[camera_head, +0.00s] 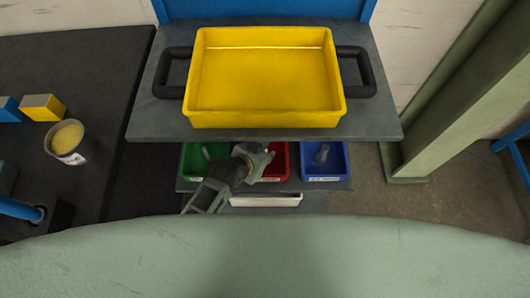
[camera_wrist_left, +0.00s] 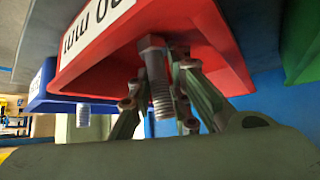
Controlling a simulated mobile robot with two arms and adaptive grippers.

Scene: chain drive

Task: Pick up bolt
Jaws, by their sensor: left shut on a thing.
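My left gripper (camera_head: 258,162) is over the front of the red bin (camera_head: 279,161) on the lower shelf. In the left wrist view its fingers (camera_wrist_left: 160,105) are shut on a grey metal bolt (camera_wrist_left: 157,75) with a hex head and a threaded shank. The bolt shows close to the red bin (camera_wrist_left: 150,45); I cannot tell whether they touch. In the head view the gripper hides the held bolt. A second bolt (camera_head: 322,153) stands in the blue bin (camera_head: 340,171) to the right. My right gripper is not in view.
A large yellow tray (camera_head: 265,119) with black handles sits on the shelf above, close to my arm. A green bin (camera_head: 192,160) is left of the red one. A cup (camera_head: 67,142) and yellow block (camera_head: 43,107) stand on the dark table at left.

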